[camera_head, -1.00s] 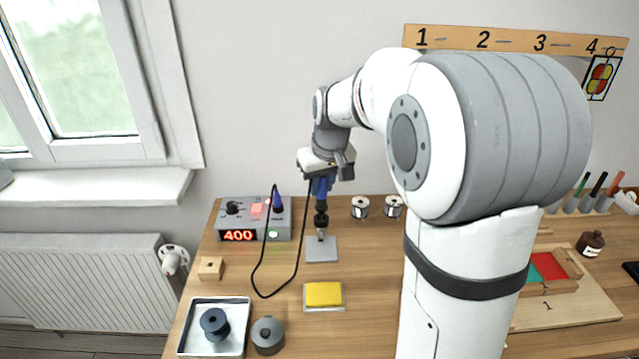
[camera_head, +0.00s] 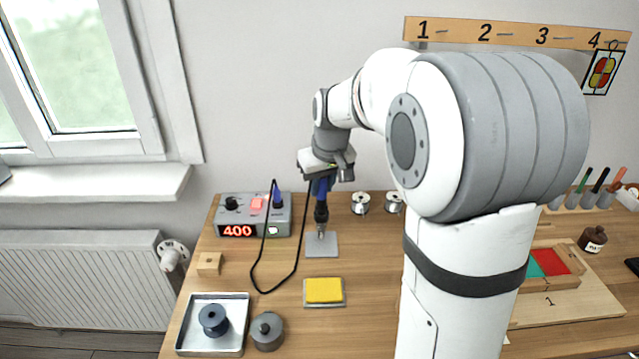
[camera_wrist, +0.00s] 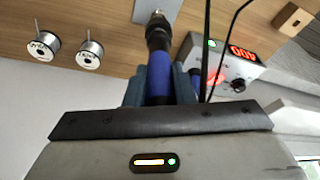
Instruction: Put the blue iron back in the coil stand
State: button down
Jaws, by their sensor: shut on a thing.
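My gripper (camera_head: 323,174) is shut on the blue iron (camera_head: 321,188), which points down and stands nearly upright. In the wrist view the iron's blue handle (camera_wrist: 159,75) sits between the fingers, with its black collar beyond. The coil stand has a flat grey base plate (camera_head: 329,250) on the table, under the iron. Shiny metal (camera_head: 321,231) shows between the black collar and the plate. I cannot tell how much of it is coil and how much is the iron's tip, nor whether the tip is inside the coil.
A control station (camera_head: 240,213) reading 400 stands left of the stand, with another blue part (camera_head: 278,199) at its right. A black cord loops beside it. A yellow sponge (camera_head: 323,290) lies in front. Two wire spools (camera_head: 360,203) stand to the right. A tray (camera_head: 238,338) is front left.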

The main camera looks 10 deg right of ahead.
jog(key=shift+f+b, duration=0.45)
jog(key=shift+f, duration=0.25)
jog(key=c, duration=1.1)
grip_release()
jog(key=shift+c, duration=0.2)
jog(key=shift+o, duration=0.5)
jog(key=o, duration=0.4)
jog(key=shift+r, duration=0.1)
jog(key=shift+r+p, duration=2.6)
jog(key=shift+r, duration=0.85)
